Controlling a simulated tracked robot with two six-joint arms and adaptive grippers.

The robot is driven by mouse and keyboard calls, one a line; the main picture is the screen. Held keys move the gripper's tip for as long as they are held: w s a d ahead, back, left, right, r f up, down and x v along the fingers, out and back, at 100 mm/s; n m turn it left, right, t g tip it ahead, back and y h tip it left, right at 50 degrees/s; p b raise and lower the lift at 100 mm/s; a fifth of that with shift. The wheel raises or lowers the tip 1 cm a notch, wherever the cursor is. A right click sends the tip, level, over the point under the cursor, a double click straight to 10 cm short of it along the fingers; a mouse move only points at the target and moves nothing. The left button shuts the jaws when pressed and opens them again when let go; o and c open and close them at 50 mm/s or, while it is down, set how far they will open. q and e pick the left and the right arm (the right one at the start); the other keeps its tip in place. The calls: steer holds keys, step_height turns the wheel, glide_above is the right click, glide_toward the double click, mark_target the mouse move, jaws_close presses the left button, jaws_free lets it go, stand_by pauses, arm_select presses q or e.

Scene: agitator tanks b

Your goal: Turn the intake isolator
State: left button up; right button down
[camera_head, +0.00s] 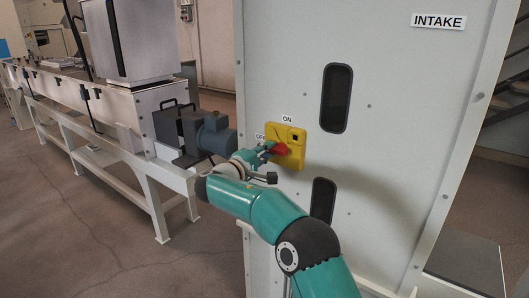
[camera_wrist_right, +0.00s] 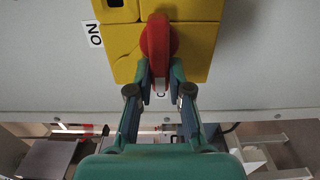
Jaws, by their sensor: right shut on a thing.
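The intake isolator is a yellow box (camera_head: 291,138) with a red handle (camera_head: 281,149), on a light grey panel. An ON label (camera_head: 287,119) sits above it and a partly hidden OFF label (camera_head: 260,136) is to its left. In the head view my right gripper (camera_head: 270,150) reaches the handle from the lower left. In the right wrist view my right gripper (camera_wrist_right: 160,82) has its two fingers on either side of the red handle (camera_wrist_right: 158,45), shut on it. The yellow box (camera_wrist_right: 190,50) fills the top there. My left gripper is not in view.
The grey panel (camera_head: 385,130) carries an INTAKE sign (camera_head: 438,21) and dark oval windows (camera_head: 336,98). To the left stand a blue-grey motor (camera_head: 214,138) and a long white-framed machine (camera_head: 150,180). Bare floor (camera_head: 80,245) lies at the lower left.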

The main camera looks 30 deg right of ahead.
steer(key=shift+s+d+r, duration=0.1)
steer(key=shift+d, duration=0.15)
steer(key=c, duration=1.1)
jaws_free()
steer(key=shift+a, duration=0.1)
steer(key=v, duration=1.1)
steer(key=shift+a, duration=0.45)
steer(key=shift+f, duration=0.3)
